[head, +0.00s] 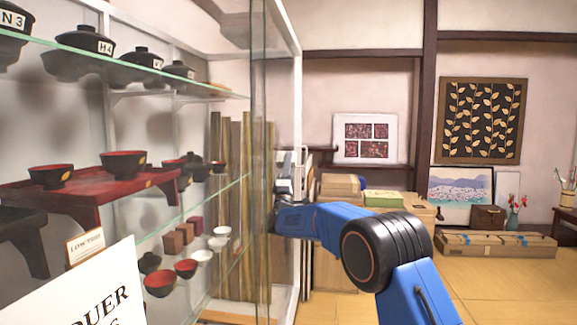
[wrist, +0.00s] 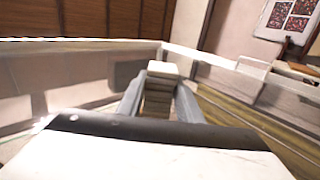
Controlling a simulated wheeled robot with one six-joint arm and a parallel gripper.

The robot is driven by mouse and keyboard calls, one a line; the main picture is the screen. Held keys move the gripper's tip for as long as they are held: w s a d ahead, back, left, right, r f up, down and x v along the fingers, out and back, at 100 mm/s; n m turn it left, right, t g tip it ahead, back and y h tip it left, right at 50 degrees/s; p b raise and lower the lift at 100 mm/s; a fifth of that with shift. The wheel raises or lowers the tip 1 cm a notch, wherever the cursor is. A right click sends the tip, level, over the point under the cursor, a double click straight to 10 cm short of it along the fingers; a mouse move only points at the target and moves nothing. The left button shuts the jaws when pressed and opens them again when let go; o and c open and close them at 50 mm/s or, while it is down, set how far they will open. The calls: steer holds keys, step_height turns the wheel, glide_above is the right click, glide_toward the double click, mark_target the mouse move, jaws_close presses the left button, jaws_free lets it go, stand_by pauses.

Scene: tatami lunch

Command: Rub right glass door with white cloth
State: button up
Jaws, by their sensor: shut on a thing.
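My gripper (head: 284,178) is at the right side of the display cabinet, close to the glass. In the wrist view my gripper (wrist: 160,88) is shut on a small pale folded piece that looks like the white cloth (wrist: 162,68). The right glass door (head: 259,120) stands as a clear, greenish-edged pane, seen nearly edge-on, at the cabinet's right front. I cannot tell whether the cloth touches the pane. In the head view the cloth is too small to make out.
Glass shelves (head: 120,60) hold lidded bowls, a red stand (head: 110,185) and several small cups. A white sign (head: 95,290) stands at the front left. Boxes (head: 385,198) and a framed picture (head: 365,138) are behind my arm.

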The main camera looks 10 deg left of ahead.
steer(key=shift+w+a, duration=0.1)
steer(key=shift+w, duration=2.35)
steer(key=w, duration=0.6)
steer(key=shift+w+d, duration=0.3)
steer(key=shift+w, duration=0.05)
steer(key=shift+r, duration=0.1)
steer(key=shift+s+r, duration=0.8)
steer(key=shift+s, duration=6)
steer(key=w+r, duration=0.2)
steer(key=w, duration=1.1)
steer(key=shift+w, duration=0.35)
